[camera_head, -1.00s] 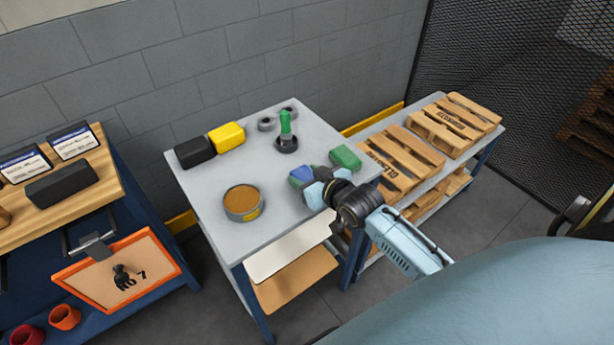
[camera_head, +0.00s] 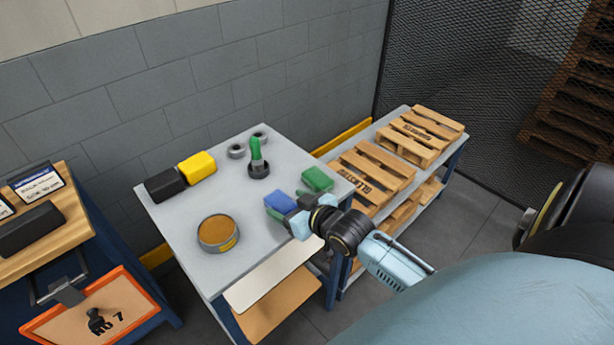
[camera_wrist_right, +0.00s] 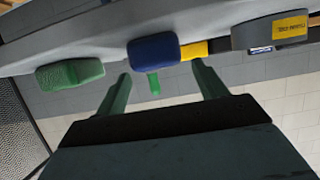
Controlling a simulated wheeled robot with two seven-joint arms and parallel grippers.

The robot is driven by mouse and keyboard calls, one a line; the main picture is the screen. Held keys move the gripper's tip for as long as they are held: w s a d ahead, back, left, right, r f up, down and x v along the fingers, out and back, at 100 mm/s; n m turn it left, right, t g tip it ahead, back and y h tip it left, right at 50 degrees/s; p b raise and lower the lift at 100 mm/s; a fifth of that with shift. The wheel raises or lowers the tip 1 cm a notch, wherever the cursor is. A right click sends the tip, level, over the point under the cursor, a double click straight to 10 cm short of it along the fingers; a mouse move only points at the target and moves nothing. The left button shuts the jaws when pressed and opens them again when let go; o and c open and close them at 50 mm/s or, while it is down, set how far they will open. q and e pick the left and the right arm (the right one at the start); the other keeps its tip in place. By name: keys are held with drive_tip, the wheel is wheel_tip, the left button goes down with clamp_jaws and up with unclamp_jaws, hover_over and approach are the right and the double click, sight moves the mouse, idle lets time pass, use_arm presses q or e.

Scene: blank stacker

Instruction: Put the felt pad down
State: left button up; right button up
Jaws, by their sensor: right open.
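The blue pad (camera_head: 280,202) lies on the grey table (camera_head: 178,222) near its right front side; I take it as the felt pad, as the frames do not name it. My right gripper (camera_head: 297,218) is at the table's front right edge, close to the blue pad. In the right wrist view the two green fingers (camera_wrist_right: 162,70) are apart with nothing gripped. The blue pad (camera_wrist_right: 154,51) shows beyond them, resting on the table top. The tabletop is at the top of that view. My left gripper is not in view.
A green pad (camera_head: 318,179) lies right of the blue one. A round tin (camera_head: 218,232), black block (camera_head: 165,185), yellow block (camera_head: 197,167) and green-handled stamp (camera_head: 257,165) stand on the table. Pallets (camera_head: 372,177) are to the right. The table's middle is clear.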

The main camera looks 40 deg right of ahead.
drive_tip(key=v, duration=0.8)
drive_tip(key=shift+p, duration=0.3)
drive_tip(key=s+f+g+h, duration=0.1)
drive_tip(key=s+f+g, duration=0.35)
drive_tip(key=f, duration=0.95)
drive_tip(key=s+f+g, duration=0.2)
drive_tip(key=s+f, duration=0.5)
drive_tip(key=f, duration=0.8)
drive_tip(key=s+a+f+g, duration=0.2)
drive_tip(key=s+f, duration=0.5)
drive_tip(key=s, duration=0.4)
drive_tip(key=s+a+f+n+g, duration=0.1)
drive_tip(key=s+a+f+g, duration=0.2)
drive_tip(key=s+f, duration=0.4)
drive_tip(key=s+g, duration=0.1)
drive_tip(key=s, duration=0.3)
drive_tip(key=shift+s+n, duration=0.3)
drive_tip(key=shift+s, duration=0.1)
drive_tip(key=shift+f, duration=0.25)
